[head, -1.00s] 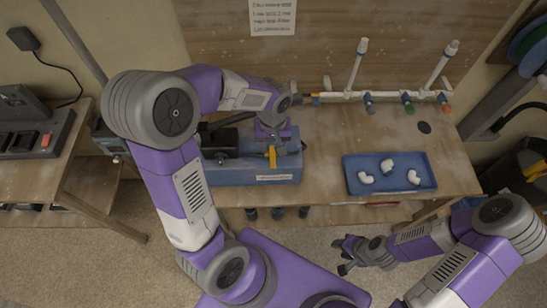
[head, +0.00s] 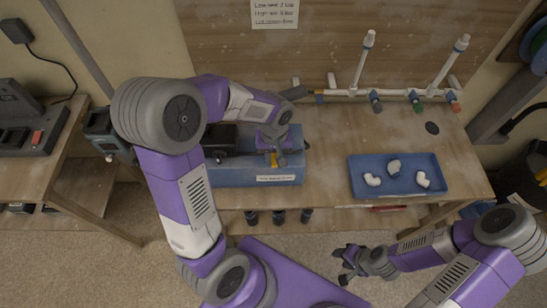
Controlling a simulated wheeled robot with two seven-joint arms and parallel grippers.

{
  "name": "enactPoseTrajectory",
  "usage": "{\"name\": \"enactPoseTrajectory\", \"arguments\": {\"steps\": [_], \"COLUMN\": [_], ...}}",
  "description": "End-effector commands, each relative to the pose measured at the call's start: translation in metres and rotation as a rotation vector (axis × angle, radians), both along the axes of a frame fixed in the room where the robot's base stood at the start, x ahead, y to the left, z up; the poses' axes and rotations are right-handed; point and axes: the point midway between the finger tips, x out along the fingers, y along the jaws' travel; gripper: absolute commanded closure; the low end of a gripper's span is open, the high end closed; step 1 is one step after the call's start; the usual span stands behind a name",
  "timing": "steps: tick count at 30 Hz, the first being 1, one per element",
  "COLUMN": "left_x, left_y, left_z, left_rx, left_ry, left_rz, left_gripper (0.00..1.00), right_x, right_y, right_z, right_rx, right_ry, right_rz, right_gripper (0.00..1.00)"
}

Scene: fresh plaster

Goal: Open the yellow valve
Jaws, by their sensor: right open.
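The yellow valve (head: 273,160) shows as a small yellow handle at the right end of the blue box (head: 230,175) on the workbench. My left gripper (head: 277,149) is right at the valve, reaching down over it and hiding part of it. Its fingers are small and overlap the handle, so I cannot tell whether they touch or grip it. My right gripper (head: 345,264) is open and empty, low in front of the bench, well away from the valve.
A black unit (head: 220,138) sits on the box left of the valve. A blue tray (head: 360,191) with white pipe fittings lies to the right. White piping (head: 390,93) with coloured taps runs along the back. The bench between box and tray is clear.

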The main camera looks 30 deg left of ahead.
Motion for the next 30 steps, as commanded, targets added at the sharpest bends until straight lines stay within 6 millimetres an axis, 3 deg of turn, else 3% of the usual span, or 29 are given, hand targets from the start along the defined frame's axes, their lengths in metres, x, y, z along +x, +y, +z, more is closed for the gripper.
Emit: {"name": "enactPoseTrajectory", "arguments": {"steps": [1,5,10,24,30], "left_x": [0.000,0.000,0.003,0.024,0.025], "left_y": [0.000,0.000,-0.002,-0.017,-0.018], "left_z": [0.000,0.000,-0.001,0.001,0.000], "left_rx": [0.000,0.000,0.000,0.000,0.000], "left_ry": [0.000,0.000,-0.002,-0.006,-0.005], "left_rz": [0.000,0.000,0.072,0.660,0.703], "left_gripper": [0.83,1.00,1.00,1.00,1.00], "right_x": [0.000,0.000,0.000,0.000,0.000], "right_y": [0.000,0.000,0.000,0.000,0.000], "right_z": [0.000,0.000,-0.004,-0.011,-0.011], "right_rx": [0.000,0.000,0.000,0.000,0.000], "right_ry": [0.000,0.000,0.000,0.000,0.000], "right_rz": [0.000,0.000,0.000,0.000,0.000], "right_gripper": [0.57,0.57,0.57,0.57,0.57]}}
